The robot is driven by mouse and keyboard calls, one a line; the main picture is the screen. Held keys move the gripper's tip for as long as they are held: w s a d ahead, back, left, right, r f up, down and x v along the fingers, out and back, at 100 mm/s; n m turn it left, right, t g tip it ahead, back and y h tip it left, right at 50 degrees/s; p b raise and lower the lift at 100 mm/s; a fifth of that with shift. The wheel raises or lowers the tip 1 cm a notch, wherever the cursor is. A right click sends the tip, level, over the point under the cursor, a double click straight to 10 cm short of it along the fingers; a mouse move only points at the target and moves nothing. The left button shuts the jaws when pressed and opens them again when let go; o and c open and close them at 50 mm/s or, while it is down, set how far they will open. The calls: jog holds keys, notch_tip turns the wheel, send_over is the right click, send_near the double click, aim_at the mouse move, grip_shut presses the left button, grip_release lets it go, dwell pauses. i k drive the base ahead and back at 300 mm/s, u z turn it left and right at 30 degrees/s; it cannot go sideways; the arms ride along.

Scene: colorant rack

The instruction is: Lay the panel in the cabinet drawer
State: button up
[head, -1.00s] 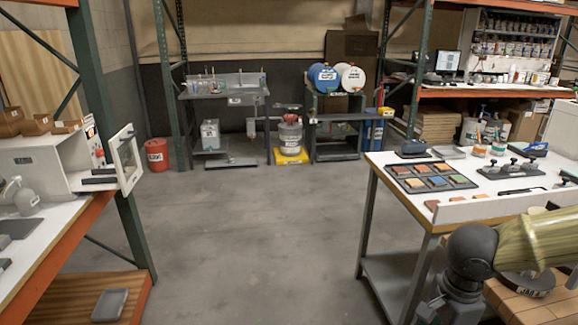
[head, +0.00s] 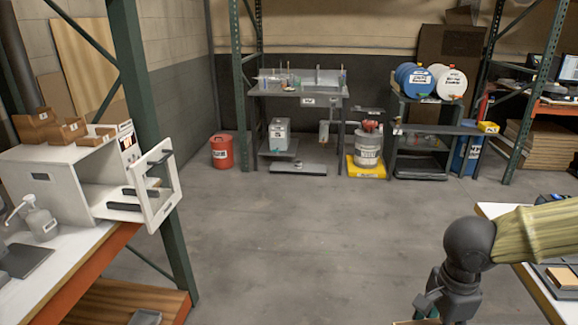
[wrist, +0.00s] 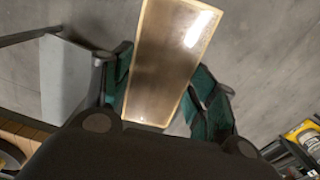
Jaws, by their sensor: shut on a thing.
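In the wrist view my gripper (wrist: 165,92) is shut on the panel (wrist: 170,55), a flat brownish rectangle with a pale border and a bright reflection. The panel sticks out beyond the teal fingers, above the grey floor. In the head view my gripper (head: 432,303) is low at the right; the panel is mostly out of frame there. A white cabinet (head: 60,185) stands on the left bench, well away from my gripper. I cannot tell which is the drawer.
Small wooden boxes (head: 68,131) sit on the cabinet, and a pump bottle (head: 40,222) stands before it. A green rack post (head: 160,130) rises beside the door. A white-topped table (head: 492,210) is at right. The middle floor is clear.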

aim_at(132, 196)
jog(key=u, duration=0.65)
jog(key=i, duration=0.8)
jog(key=u, duration=0.75)
